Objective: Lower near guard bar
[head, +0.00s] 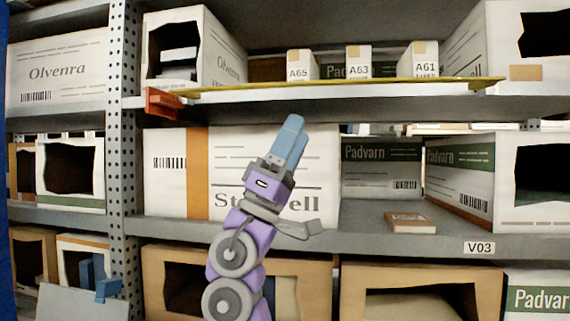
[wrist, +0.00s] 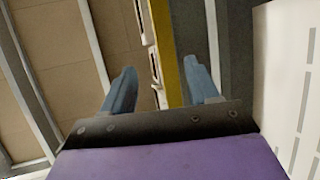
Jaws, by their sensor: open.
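The yellow guard bar (head: 330,86) runs nearly level along the front of the upper shelf, at the foot of several small labelled boxes. Its left end meets an orange-red bracket (head: 163,102) by the perforated post. My gripper (head: 289,138) is open and empty, pointing up below the bar, in front of a large white-and-orange box. In the wrist view, the bar (wrist: 172,75) passes between the two blue fingers of my gripper (wrist: 162,85), with a gap on each side. I cannot tell how far beyond the fingertips it is.
The small boxes A65 (head: 300,66), A63 (head: 358,62) and A61 (head: 425,60) stand behind the bar. The upper shelf edge (head: 330,108) is just below it. The large box (head: 315,175) is close behind my gripper. A small flat box (head: 410,223) lies on the middle shelf.

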